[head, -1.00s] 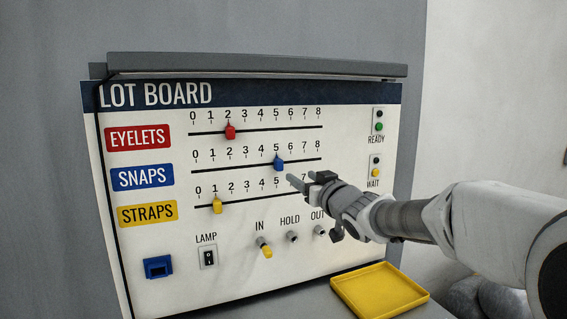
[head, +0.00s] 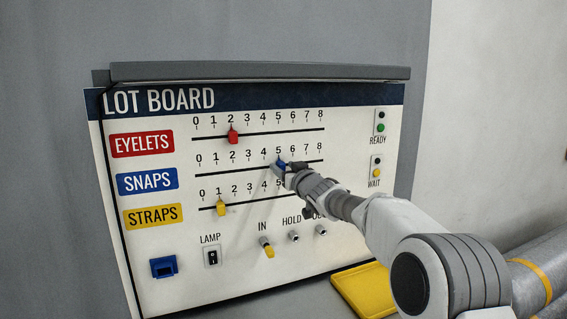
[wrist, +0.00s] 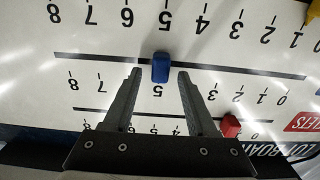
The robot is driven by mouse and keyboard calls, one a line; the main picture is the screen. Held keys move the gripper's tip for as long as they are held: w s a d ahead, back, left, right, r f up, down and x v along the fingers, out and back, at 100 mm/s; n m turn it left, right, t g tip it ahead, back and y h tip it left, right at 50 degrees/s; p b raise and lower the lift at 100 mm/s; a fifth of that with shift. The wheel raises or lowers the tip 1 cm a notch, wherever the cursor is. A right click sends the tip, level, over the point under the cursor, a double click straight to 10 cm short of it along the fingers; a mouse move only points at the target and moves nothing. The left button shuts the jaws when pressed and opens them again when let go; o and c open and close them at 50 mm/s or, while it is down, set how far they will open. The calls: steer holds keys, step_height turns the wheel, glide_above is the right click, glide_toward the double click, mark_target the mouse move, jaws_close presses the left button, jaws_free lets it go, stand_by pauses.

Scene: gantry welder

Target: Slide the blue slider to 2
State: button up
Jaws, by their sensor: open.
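The blue slider (head: 279,164) is on the SNAPS track, the middle row of the LOT BOARD, at the 5 mark. It is partly hidden by my gripper (head: 286,167) in the head view. In the wrist view, which shows the board upside down, the blue slider (wrist: 160,67) stands between the tips of my open gripper (wrist: 159,74). One finger is on each side, with a small gap visible at each. The SNAPS scale runs from 0 to 8, and its 2 lies left of the slider in the head view.
The red slider (head: 233,136) sits at 2 on the EYELETS track above. The yellow slider (head: 221,208) sits at about 1 on the STRAPS track below. Switches (head: 266,246) line the lower board. A yellow tray (head: 362,287) lies below right. The SNAPS track left of the blue slider is clear.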

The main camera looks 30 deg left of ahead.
steer(key=shift+w+a, duration=0.25)
steer(key=shift+a, duration=0.1)
steer(key=shift+c, duration=0.3)
jaws_close()
stand_by(1.1)
